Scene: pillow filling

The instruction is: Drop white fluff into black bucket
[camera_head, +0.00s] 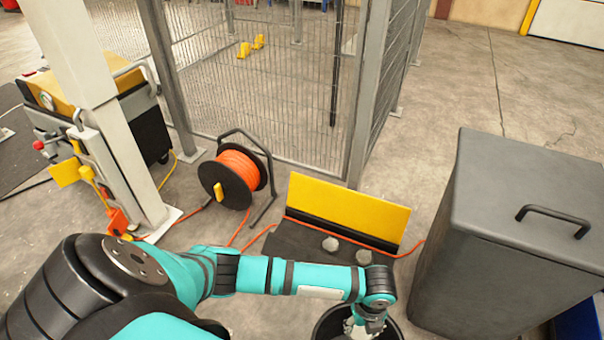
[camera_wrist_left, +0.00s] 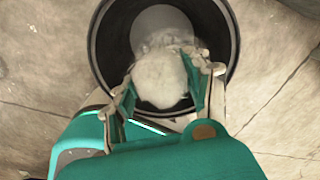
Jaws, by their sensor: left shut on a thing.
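My left gripper (camera_wrist_left: 165,88) is shut on a tuft of white fluff (camera_wrist_left: 160,80) in the left wrist view. The fluff is a rounded, soft off-white clump between the fingers. The gripper is over the open mouth of the black bucket (camera_wrist_left: 103,45). A paler round patch shows inside the bucket beyond the held fluff; I cannot tell whether it is more fluff. In the head view the black bucket (camera_head: 399,333) is at the bottom edge and partly cut off. My left gripper (camera_head: 368,326) points down into its opening there. My right gripper is not in view.
A large grey bin (camera_head: 500,235) with a handled lid stands to the right of the bucket. Behind my arm are a dark mat with two grey lumps (camera_head: 331,244), a yellow panel (camera_head: 345,207) and an orange cable reel (camera_head: 237,178). A wire fence (camera_head: 270,90) stands further back.

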